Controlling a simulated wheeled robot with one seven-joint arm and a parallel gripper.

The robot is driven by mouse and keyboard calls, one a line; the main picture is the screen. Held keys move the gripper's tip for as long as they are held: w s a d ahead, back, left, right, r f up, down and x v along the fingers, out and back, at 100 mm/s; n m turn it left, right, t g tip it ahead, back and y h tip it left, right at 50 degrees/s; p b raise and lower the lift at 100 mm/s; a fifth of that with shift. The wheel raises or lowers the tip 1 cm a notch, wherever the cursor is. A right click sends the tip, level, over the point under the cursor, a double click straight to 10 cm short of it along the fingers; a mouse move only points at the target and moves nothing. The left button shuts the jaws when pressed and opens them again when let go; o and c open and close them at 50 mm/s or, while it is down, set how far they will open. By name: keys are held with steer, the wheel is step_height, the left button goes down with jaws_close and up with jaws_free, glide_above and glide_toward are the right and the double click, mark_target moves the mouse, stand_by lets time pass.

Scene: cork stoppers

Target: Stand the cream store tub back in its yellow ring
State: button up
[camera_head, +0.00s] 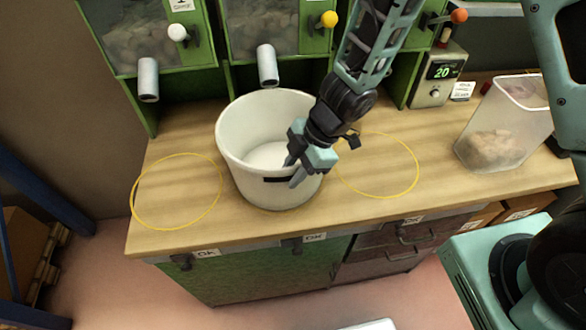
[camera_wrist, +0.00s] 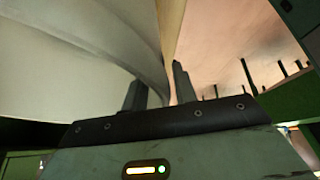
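The cream tub (camera_head: 232,150), wide and white-looking with a dark slot in its front, stands upright on the wooden counter between two empty yellow rings, one on the left (camera_head: 140,190) and one on the right (camera_head: 419,170). Whether a ring lies under it is hidden. My gripper (camera_head: 291,173) is at the tub's front-right rim, one finger inside and one outside. In the wrist view my gripper (camera_wrist: 158,85) has its fingers apart, with the tub's rim (camera_wrist: 150,65) running between them. A narrow gap seems to show beside the outer finger; firm contact is not visible.
A clear container (camera_head: 505,130) with brownish contents stands at the right of the counter (camera_head: 400,207). Green dispensers with spouts (camera_head: 148,80) rise along the back. A scale with a green display (camera_head: 440,75) stands behind. The counter's front edge is close to the tub.

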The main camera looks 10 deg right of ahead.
steer(key=shift+r, duration=0.1)
steer(key=shift+d+r, duration=0.1)
steer(key=shift+r, duration=0.2)
steer(key=w+d+r+m+t+h+p, duration=0.1)
steer(key=d+r+m+t+p, duration=0.2)
steer(key=r, duration=0.6)
steer(key=w+d+r+m+t+h+p, duration=0.15)
steer(key=r+m, duration=0.25)
steer(key=r, duration=0.5)
steer(key=s+r+m+g+h, duration=0.1)
steer(key=s+m+g, duration=0.1)
steer(key=s, duration=0.7)
steer(key=s+d+r+m+g+h, duration=0.1)
steer(key=s+m, duration=0.3)
steer(key=s, duration=0.6)
steer(key=shift+s+r+g+b, duration=0.25)
steer(key=shift+r+g+b, duration=0.15)
steer(key=shift+r+g, duration=0.2)
steer(key=shift+h, duration=0.25)
